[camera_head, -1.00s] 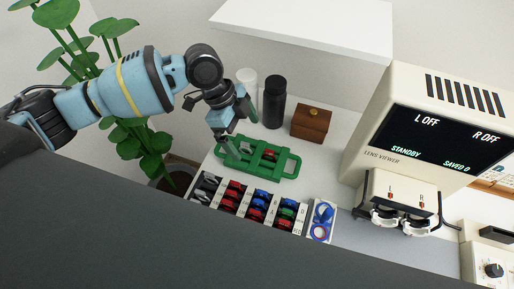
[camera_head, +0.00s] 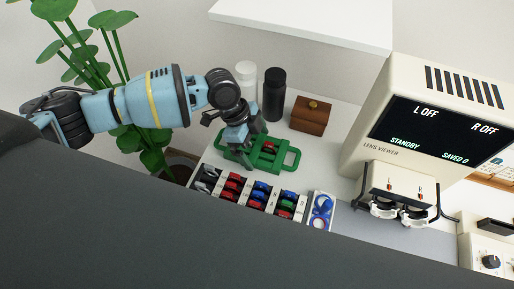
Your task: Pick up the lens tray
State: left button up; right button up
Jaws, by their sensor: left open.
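The lens tray (camera_head: 283,158) is a green frame with a handle loop at its right end, lying on the white counter. A small red piece sits in its middle. My left gripper (camera_head: 238,153) is open, with its fingers pointing down over the left part of the tray. The gripper hides the tray's left end, and I cannot tell whether the fingers touch it. My right gripper is not in view.
A rack of red, blue and green lenses (camera_head: 246,193) stands just in front of the tray. A black bottle (camera_head: 274,95), a white bottle (camera_head: 246,72) and a brown box (camera_head: 310,116) stand behind. The lens viewer (camera_head: 375,152) is at right, a plant (camera_head: 118,20) at left.

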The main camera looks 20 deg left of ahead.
aim_at(255, 147)
pick_arm(q)
jog(key=c, duration=0.8)
jog(key=shift+r, duration=5.05)
jog(key=shift+c, duration=0.2)
